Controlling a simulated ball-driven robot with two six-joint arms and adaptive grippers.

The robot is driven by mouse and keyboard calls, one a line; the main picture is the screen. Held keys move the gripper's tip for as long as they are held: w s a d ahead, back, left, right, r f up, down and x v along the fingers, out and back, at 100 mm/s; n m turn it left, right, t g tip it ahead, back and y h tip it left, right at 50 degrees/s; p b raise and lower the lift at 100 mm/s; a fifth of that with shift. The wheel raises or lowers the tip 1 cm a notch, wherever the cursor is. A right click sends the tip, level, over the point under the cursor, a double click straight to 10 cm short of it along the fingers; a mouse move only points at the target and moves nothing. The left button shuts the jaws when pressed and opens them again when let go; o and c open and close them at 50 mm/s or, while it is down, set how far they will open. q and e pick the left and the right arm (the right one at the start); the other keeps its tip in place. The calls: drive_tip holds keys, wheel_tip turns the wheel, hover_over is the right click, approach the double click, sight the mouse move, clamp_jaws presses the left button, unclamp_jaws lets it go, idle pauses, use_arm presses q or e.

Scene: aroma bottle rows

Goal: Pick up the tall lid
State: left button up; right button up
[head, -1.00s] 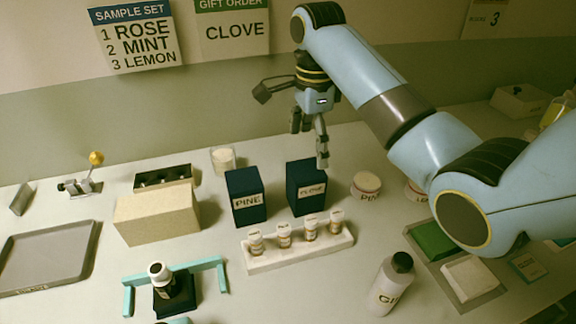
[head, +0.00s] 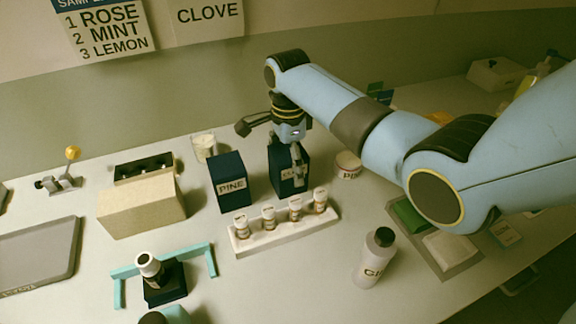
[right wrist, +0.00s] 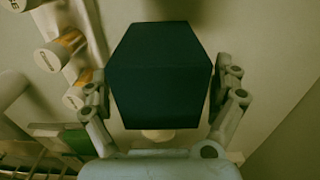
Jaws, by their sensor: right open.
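Two tall dark blue box-shaped lids stand side by side at the middle back of the table in the head view. The left lid (head: 229,188) is labelled PINE. The other lid (head: 302,160) is partly hidden by my right gripper (head: 298,172), and its label is mostly covered. In the right wrist view this dark blue lid (right wrist: 160,75) lies between the two spread fingers of my right gripper (right wrist: 163,105). The gripper is open, with a finger on each side of the lid; I cannot tell whether they touch it. My left gripper is not in view.
A white rack (head: 285,238) with several small capped bottles stands in front of the lids. A round tub (head: 348,166) is to the right, and a glass jar (head: 204,147) behind left. A bottle (head: 375,260) stands front right; a beige box (head: 143,207) is left.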

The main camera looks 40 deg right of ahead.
drive_tip(key=c, duration=1.2)
drive_tip(key=shift+o, duration=0.2)
drive_tip(key=shift+r, duration=0.15)
